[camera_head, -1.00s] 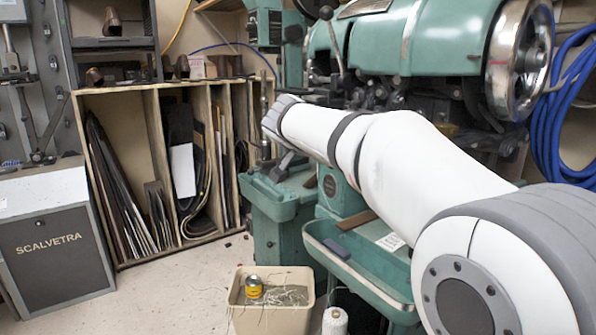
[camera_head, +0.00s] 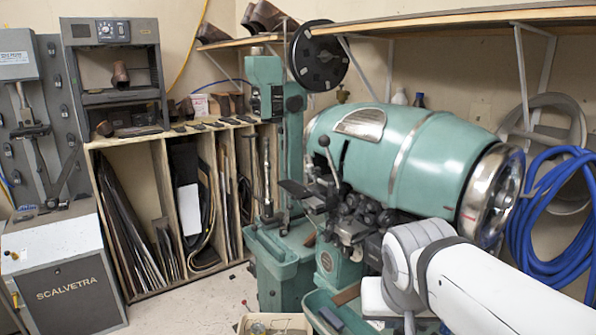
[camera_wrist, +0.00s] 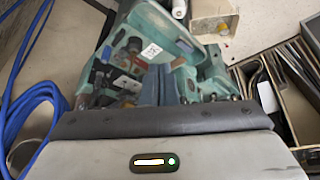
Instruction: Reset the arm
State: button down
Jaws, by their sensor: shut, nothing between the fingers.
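My gripper (camera_wrist: 160,86) shows in the wrist view as two narrow blue-grey fingers beyond the grey wrist housing. It is shut with nothing between the fingers. The green sole stitcher (camera_head: 405,160) stands at the centre right of the head view, with its barrel-shaped body and large metal wheel. My white arm reaches in from the lower right in front of it. The gripper itself cannot be made out in the head view. In the wrist view the machine's green trays (camera_wrist: 150,50) lie behind the fingers.
A wooden rack (camera_head: 155,210) with upright sheets stands at the left, beside a grey Scalvetra cabinet (camera_head: 65,290). A blue hose (camera_head: 550,225) hangs at the right. A shelf (camera_head: 450,20) runs along the wall above. A beige bin (camera_head: 275,324) is at the bottom edge.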

jog(key=s+r+n+y+p, duration=0.1)
jog(key=s+r+p, duration=0.1)
jog(key=s+p, duration=0.35)
notch_tip(320, 180, down, 6)
jog(key=g+b, duration=0.1)
jog(key=b, duration=0.5)
jog(key=shift+s+a+f+n, duration=0.2)
jog(key=shift+a+f+n, duration=0.05)
jog(key=shift+a+n, duration=0.05)
